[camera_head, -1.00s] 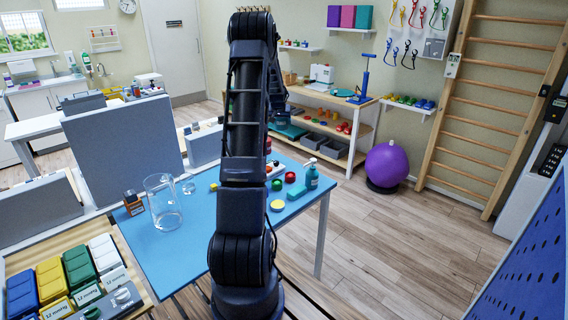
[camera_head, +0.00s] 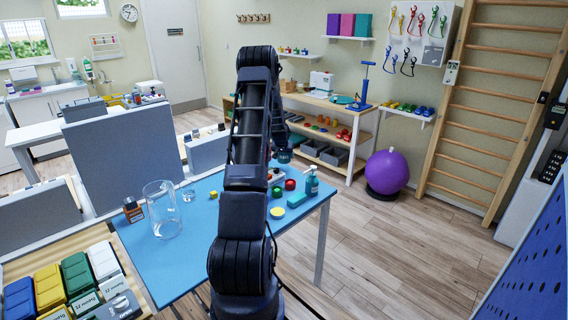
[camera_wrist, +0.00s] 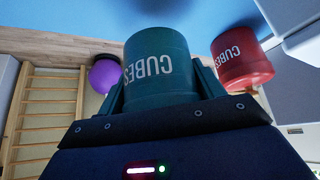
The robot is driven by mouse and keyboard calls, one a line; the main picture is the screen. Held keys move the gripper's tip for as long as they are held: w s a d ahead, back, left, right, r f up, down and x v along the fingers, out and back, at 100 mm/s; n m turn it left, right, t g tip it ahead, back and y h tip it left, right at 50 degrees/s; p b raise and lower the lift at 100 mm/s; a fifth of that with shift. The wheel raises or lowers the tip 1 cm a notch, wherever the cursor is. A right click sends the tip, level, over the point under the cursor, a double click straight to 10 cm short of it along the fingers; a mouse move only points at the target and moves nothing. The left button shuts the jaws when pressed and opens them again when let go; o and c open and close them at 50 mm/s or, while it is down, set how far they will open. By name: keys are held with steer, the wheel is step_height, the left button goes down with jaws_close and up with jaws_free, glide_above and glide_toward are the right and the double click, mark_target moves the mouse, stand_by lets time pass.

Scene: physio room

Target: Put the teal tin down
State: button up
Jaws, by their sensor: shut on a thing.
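The teal tin (camera_wrist: 160,65), a dark teal cylinder lettered CUBES, fills the middle of the wrist view. My gripper (camera_wrist: 163,82) is shut on it, with one finger on each side. A red tin (camera_wrist: 240,60), also lettered CUBES, stands close to the right of the teal tin in the wrist view, a small gap apart. The blue table top (camera_head: 185,262) shows at the top of the wrist view. Whether the teal tin touches the table I cannot tell. In the head view my arm hides most of the gripper and tin.
A clear jug (camera_head: 162,210), a small glass (camera_head: 188,195) and a dark orange-labelled box (camera_head: 133,209) stand on the table's left. A teal pump bottle (camera_head: 311,183), red ball (camera_head: 290,185) and yellow disc (camera_head: 277,212) are on its right. A grey panel (camera_head: 125,150) stands behind.

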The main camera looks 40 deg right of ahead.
mark_target(284, 161)
steer(key=shift+f, duration=2.25)
steer(key=shift+f, duration=0.1)
steer(key=o, duration=1.3)
steer(key=v, duration=1.2)
steer(key=shift+a, duration=0.1)
